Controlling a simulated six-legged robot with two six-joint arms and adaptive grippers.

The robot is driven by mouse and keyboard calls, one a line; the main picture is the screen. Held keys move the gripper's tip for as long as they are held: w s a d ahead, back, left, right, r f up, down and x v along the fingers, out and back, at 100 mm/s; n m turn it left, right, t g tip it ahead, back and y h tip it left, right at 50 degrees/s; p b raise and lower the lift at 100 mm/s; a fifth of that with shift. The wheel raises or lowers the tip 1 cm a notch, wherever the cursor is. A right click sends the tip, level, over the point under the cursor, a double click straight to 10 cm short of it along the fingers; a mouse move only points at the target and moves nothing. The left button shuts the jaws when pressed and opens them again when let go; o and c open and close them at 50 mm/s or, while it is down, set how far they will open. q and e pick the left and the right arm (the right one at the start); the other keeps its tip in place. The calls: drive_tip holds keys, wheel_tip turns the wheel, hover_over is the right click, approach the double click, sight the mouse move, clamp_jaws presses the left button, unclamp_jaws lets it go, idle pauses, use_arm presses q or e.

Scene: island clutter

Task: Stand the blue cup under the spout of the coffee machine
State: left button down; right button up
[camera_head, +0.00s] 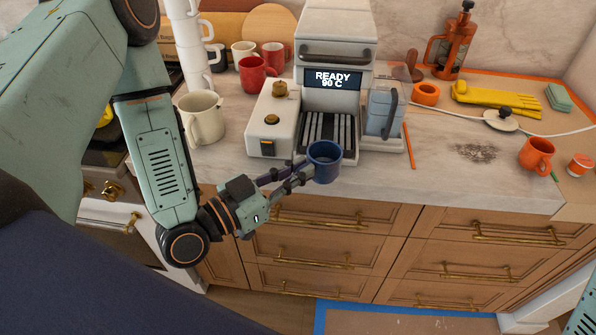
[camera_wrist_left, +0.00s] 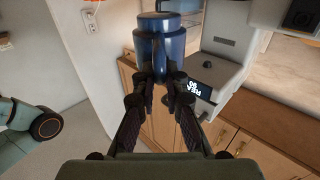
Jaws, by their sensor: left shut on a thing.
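The blue cup (camera_head: 325,167) is upright in my left gripper (camera_head: 304,177), whose fingers are shut on its side. In the left wrist view the cup (camera_wrist_left: 160,45) is between the fingertips (camera_wrist_left: 160,80). In the head view the cup overlaps the front edge of the slatted drip tray (camera_head: 316,128); I cannot tell whether it touches it. The white coffee machine (camera_head: 336,45) stands behind, its display reading "READY 90 C". The spout is not clearly visible. The machine also shows in the left wrist view (camera_wrist_left: 225,50). My right gripper is out of view.
A cream jug (camera_head: 203,120), a stack of white cups (camera_head: 190,45) and red mugs (camera_head: 254,73) stand left of the machine. A blue-grey water tank (camera_head: 383,112) is at its right side. An orange mug (camera_head: 537,155) stands far right. The front counter right of the machine is mostly clear.

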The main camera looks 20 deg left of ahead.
sight(308, 152)
use_arm(q)
drive_tip(key=shift+w+r, duration=0.1)
drive_tip(key=shift+w, duration=0.35)
drive_tip(key=w, duration=0.3)
drive_tip(key=shift+a, duration=0.4)
drive_tip(key=shift+w+a+b, duration=0.4)
drive_tip(key=shift+w+a, duration=0.2)
drive_tip(key=shift+w, duration=1.45)
drive_tip(key=shift+w+a+b, duration=0.4)
drive_tip(key=shift+w+a, duration=0.2)
drive_tip(key=shift+w, duration=1.45)
drive_tip(key=shift+w+a+b, duration=0.4)
drive_tip(key=shift+w+a, duration=0.2)
drive_tip(key=shift+w, duration=1.45)
drive_tip(key=shift+f+b, duration=0.3)
drive_tip(key=shift+f, duration=0.1)
